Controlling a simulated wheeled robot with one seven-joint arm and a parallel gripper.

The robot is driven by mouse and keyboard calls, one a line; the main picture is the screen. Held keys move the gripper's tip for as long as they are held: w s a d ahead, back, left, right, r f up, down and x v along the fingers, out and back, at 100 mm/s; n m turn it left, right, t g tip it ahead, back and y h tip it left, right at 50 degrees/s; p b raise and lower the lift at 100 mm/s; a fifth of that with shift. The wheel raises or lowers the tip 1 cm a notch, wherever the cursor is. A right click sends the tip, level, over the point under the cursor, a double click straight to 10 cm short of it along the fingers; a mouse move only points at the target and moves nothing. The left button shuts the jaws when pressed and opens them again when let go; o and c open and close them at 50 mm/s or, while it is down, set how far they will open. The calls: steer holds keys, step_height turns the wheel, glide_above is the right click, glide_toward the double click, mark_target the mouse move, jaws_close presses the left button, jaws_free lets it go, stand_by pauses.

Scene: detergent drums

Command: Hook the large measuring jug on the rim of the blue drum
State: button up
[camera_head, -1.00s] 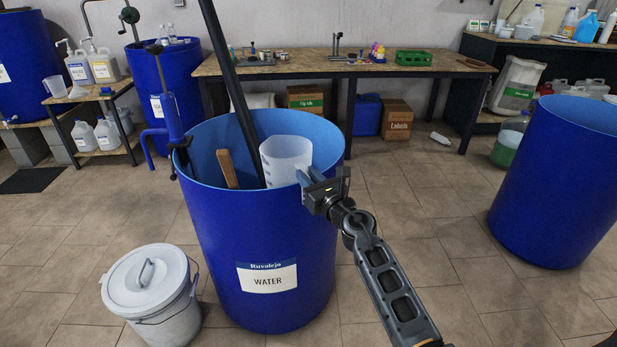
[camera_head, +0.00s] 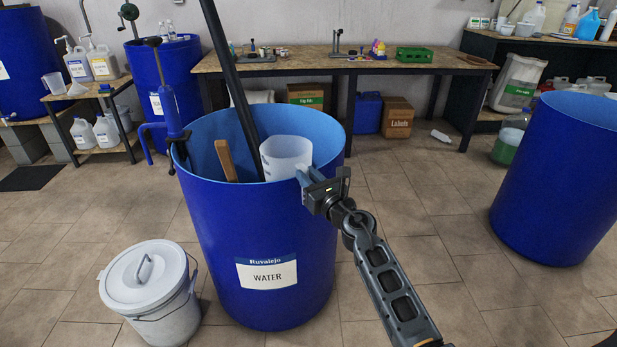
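The large measuring jug (camera_head: 285,158) is translucent white and sits inside the mouth of the blue drum (camera_head: 262,225), at its right side near the rim. The drum carries a white "WATER" label. My gripper (camera_head: 307,178) is at the drum's right rim, with its fingers reaching over the rim to the jug's right side. The fingertips and the jug's handle overlap and are small here, so I cannot tell whether the fingers are closed on the handle. The jug's lower part is hidden behind the drum's near wall, and I cannot tell whether it touches the rim.
A black pole (camera_head: 232,85) and a wooden paddle (camera_head: 226,160) stand in the drum. A blue hand pump (camera_head: 172,100) is fixed at its left rim. A white lidded bucket (camera_head: 150,290) stands at front left, another blue drum (camera_head: 560,180) at right. Floor between the drums is clear.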

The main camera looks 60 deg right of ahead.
steer(key=o, duration=0.5)
steer(key=shift+s, duration=0.1)
steer(key=v, duration=0.7)
steer(key=shift+s+a+b, duration=0.2)
steer(key=shift+s+b, duration=0.1)
